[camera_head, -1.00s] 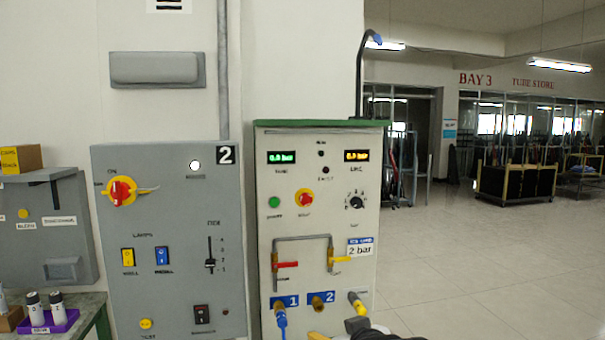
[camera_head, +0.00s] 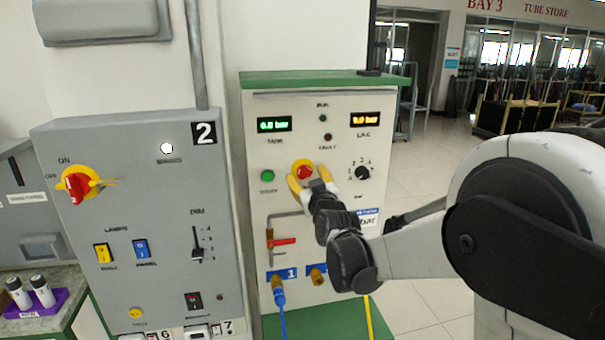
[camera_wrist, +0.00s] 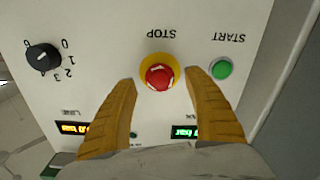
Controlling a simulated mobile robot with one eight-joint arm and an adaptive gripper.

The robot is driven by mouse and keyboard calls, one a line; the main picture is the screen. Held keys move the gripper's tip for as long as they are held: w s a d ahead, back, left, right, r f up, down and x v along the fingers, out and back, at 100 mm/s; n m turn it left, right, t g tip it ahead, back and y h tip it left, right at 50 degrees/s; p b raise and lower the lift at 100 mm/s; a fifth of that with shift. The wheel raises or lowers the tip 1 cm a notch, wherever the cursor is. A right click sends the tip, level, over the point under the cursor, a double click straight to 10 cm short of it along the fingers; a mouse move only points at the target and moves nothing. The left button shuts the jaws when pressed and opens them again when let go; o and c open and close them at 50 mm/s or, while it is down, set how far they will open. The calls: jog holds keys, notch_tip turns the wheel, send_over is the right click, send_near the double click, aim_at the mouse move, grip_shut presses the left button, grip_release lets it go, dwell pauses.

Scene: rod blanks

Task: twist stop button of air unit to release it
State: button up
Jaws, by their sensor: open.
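The stop button (camera_head: 304,171) is a red mushroom button on a yellow ring, on the white front of the air unit (camera_head: 290,105). In the wrist view the stop button (camera_wrist: 159,77) lies just ahead of and between my fingertips, under an upside-down STOP label. My gripper (camera_head: 306,175) has yellow fingers, which stand open on either side of the button in the head view. In the wrist view my gripper (camera_wrist: 161,75) is empty, and the fingertips reach about level with the button's edge. Whether they touch it I cannot tell.
The green START button (camera_wrist: 222,68) is close beside one finger. The black selector knob (camera_wrist: 42,57) is on the other side. Below the stop button are pipework with a red valve handle (camera_head: 283,241) and a blue hose (camera_head: 282,318). A grey panel (camera_head: 130,220) stands left.

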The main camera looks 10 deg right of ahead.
jog(key=shift+w, duration=1.35)
